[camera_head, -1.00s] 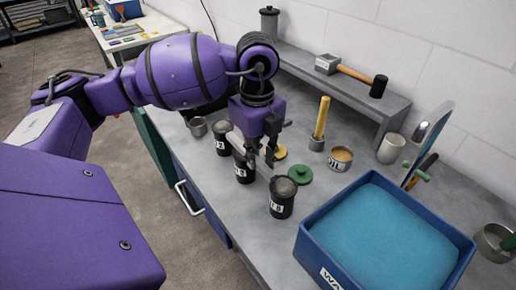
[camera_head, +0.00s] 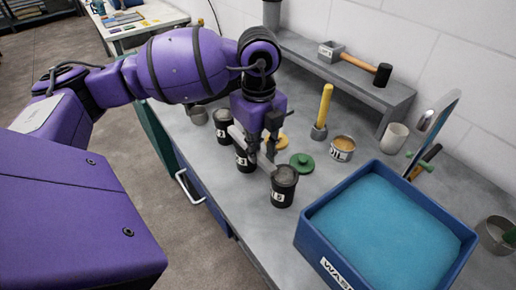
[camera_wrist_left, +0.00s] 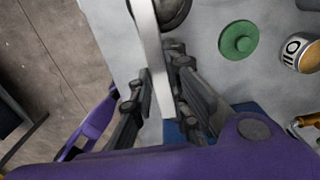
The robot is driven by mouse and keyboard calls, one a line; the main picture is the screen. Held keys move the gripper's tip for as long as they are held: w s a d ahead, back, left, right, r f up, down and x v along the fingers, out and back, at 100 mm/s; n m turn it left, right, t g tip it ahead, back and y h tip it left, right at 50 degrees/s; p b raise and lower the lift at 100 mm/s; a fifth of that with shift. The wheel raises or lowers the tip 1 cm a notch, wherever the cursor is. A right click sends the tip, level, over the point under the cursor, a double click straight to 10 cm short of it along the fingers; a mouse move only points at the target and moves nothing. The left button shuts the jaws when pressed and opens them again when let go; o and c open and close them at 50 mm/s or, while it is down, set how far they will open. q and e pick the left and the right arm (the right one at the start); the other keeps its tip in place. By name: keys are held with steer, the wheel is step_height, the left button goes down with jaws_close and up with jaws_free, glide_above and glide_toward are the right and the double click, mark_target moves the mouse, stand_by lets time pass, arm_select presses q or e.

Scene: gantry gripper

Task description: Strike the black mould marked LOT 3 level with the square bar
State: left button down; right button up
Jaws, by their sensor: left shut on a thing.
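My left gripper (camera_head: 268,150) is shut on the pale square bar (camera_head: 240,138), which also shows in the left wrist view (camera_wrist_left: 148,40). The bar slants across the top of the black mould (camera_head: 244,163), whose label shows a 3. The gripper and bar hide most of this mould's top, so I cannot tell whether the bar touches its rim. A second black mould (camera_head: 223,128) stands behind it. A third black mould (camera_head: 283,190), filled with grey, stands in front, close to the bar's near end. My right gripper is not in view.
A blue wash tub (camera_head: 312,236) fills the front right. A raised shelf (camera_head: 345,82) holds a mallet (camera_head: 360,64). The bench's front edge is at left.

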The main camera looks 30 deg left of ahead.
arm_select(q)
steer(key=shift+f, duration=0.3)
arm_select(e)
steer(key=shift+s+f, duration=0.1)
arm_select(q)
steer(key=shift+w, duration=0.1)
steer(key=shift+w+d, duration=0.15)
steer(key=shift+w, duration=0.15)
steer(key=shift+w, duration=0.15)
steer(key=shift+w+d, duration=0.15)
steer(key=shift+w, duration=0.1)
steer(key=shift+w+d, duration=0.35)
steer(key=shift+w, duration=0.3)
steer(key=shift+s, duration=0.15)
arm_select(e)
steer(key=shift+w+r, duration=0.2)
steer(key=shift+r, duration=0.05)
arm_select(q)
steer(key=shift+s+a+p, duration=0.2)
steer(key=shift+s+p, duration=0.05)
steer(key=shift+p, duration=0.05)
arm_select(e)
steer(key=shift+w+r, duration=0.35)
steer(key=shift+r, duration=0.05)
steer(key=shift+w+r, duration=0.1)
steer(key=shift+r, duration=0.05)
